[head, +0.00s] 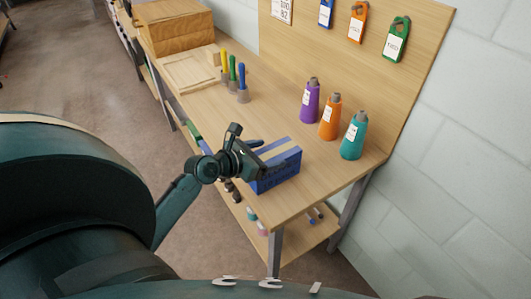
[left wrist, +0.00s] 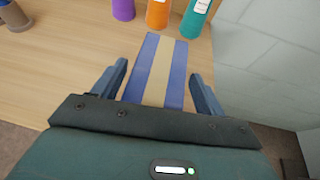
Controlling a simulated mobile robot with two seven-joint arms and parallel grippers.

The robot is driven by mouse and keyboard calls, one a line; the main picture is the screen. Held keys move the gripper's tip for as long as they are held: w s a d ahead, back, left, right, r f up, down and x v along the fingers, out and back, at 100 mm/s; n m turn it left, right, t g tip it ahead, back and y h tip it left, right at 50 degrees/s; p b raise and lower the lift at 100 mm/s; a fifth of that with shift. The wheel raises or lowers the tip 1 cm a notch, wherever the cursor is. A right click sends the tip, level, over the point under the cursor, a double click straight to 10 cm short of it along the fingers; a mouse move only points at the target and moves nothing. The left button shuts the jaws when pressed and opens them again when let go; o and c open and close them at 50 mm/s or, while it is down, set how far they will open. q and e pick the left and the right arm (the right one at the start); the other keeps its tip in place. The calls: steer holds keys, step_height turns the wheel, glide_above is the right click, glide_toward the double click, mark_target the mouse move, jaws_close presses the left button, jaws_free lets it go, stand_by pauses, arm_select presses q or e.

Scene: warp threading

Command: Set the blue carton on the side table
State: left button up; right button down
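The blue carton (head: 281,168), with a tan stripe along its top, sits on the wooden workbench near the front edge and right end. My left gripper (head: 258,156) is at the carton's left end in the head view. In the left wrist view the carton (left wrist: 177,85) lies between the fingers of my left gripper (left wrist: 159,72). The fingers are spread, with a gap showing on the left side and a smaller one on the right. My right gripper is not in view. I see no separate side table that I can make out.
On the workbench (head: 205,110) stand purple (head: 309,102), orange (head: 329,118) and teal (head: 354,138) cones behind the carton. Farther left are several coloured spools, a wooden tray (head: 188,70) and a brown box (head: 172,28).

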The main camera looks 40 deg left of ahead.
arm_select(q)
steer(key=shift+o, duration=1.4)
steer(key=shift+r, duration=0.1)
steer(key=v, duration=1.2)
steer(key=s+d+f+m, duration=0.2)
steer(key=d+f+m, duration=0.3)
steer(key=m, duration=0.6)
steer(key=s+d+f+m+g, duration=0.1)
steer(key=d+f+m, duration=0.3)
steer(key=d+m, duration=0.4)
steer(key=s+d+f+m+g, duration=0.1)
steer(key=s+d+f+m, duration=0.3)
steer(key=m, duration=1.2)
steer(key=shift+d+f, duration=0.9)
steer(key=shift+d, duration=0.3)
